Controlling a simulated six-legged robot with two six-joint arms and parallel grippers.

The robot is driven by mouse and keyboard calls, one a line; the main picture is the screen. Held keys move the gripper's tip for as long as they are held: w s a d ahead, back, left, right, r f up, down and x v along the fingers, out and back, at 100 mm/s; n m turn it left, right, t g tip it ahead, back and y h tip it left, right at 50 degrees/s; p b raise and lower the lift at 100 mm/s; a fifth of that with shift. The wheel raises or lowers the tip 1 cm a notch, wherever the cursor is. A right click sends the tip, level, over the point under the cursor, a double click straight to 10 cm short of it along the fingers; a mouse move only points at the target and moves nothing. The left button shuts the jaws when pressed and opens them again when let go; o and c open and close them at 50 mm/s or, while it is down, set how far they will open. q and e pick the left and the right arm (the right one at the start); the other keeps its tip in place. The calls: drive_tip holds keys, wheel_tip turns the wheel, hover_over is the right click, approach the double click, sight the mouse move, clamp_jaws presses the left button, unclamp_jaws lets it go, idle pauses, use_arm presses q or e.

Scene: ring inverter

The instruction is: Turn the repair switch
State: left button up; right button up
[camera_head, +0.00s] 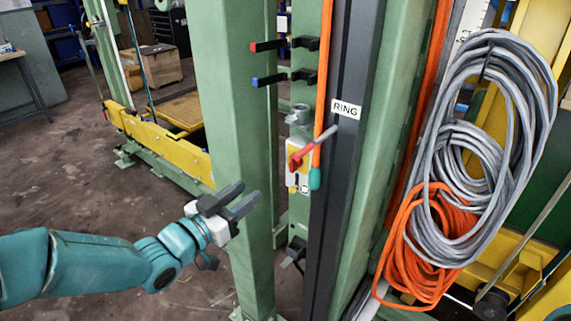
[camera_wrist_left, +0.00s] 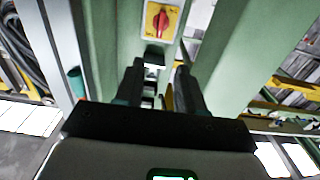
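The repair switch is a red rotary knob on a yellow plate (camera_head: 294,150), on a narrow box on the green frame, right of the near green post in the head view. It also shows at the top of the left wrist view as a red knob (camera_wrist_left: 161,20), roughly upright. My left gripper (camera_head: 247,192) is in front of the near green post, lower left of the switch and apart from it. Its two dark fingers (camera_wrist_left: 158,75) are apart with nothing held between them. My right gripper is not in view.
A green post (camera_head: 234,100) stands close to the left gripper. An orange cable (camera_head: 322,80) with a teal end hangs just right of the switch. Red and blue hooks (camera_head: 285,45) stick out above. Grey coiled cable (camera_head: 480,150) and orange coiled cable (camera_head: 425,250) hang at right.

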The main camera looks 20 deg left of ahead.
sight(291, 161)
use_arm(q)
drive_tip(key=p+x, duration=0.3)
drive_tip(key=x, duration=1.1)
drive_tip(key=shift+d+f, duration=0.1)
drive_tip(key=shift+w, duration=0.25)
drive_tip(key=shift+d, duration=0.1)
drive_tip(key=shift+w, duration=0.1)
drive_tip(key=shift+c, duration=0.6)
clamp_jaws()
